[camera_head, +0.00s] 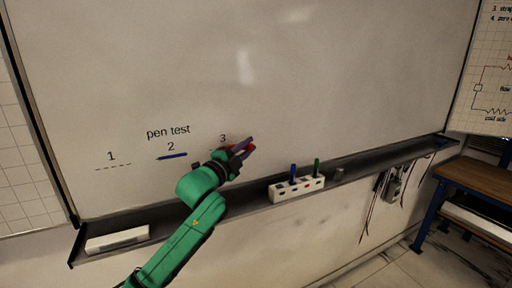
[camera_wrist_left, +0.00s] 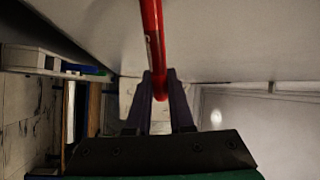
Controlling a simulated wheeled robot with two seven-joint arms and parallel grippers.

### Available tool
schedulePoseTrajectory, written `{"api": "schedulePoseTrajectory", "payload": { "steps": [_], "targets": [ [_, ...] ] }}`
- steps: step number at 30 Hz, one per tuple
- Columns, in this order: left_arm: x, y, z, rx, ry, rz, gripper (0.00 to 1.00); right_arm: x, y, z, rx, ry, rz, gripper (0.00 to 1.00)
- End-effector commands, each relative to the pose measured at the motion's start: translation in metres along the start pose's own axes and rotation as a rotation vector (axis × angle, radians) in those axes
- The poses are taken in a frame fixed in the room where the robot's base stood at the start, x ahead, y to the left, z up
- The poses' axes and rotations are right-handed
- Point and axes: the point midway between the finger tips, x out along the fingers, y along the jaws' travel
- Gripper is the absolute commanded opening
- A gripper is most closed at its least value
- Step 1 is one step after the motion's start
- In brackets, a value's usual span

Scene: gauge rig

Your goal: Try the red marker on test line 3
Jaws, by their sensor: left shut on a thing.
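My left gripper (camera_head: 246,148) is at the whiteboard, just below the printed 3 of the pen test. It is shut on the red marker, which shows clearly in the left wrist view (camera_wrist_left: 153,40) between the two dark fingers (camera_wrist_left: 158,92). In the head view only bits of the marker's red show around the fingers. Test line 3 (camera_head: 213,150) is mostly hidden behind the gripper and marker. I cannot tell whether the tip touches the board or whether red ink is on the line. My right gripper is not in view.
Test line 1 (camera_head: 113,167) is a bare dashed line; test line 2 (camera_head: 172,156) carries a blue stroke. On the ledge below are a white pen holder (camera_head: 297,190) with a blue marker (camera_head: 293,172) and a green marker (camera_head: 316,167), and a white eraser-like block (camera_head: 117,239) at left.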

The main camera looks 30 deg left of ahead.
Motion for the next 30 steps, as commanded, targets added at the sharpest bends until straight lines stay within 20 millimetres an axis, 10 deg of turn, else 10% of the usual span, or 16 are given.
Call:
{"api": "schedulePoseTrajectory", "payload": {
  "steps": [30],
  "targets": [
    [-0.047,-0.006,0.003,0.0,0.002,0.001,0.0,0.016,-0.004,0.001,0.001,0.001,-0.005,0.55]
  ]
}}
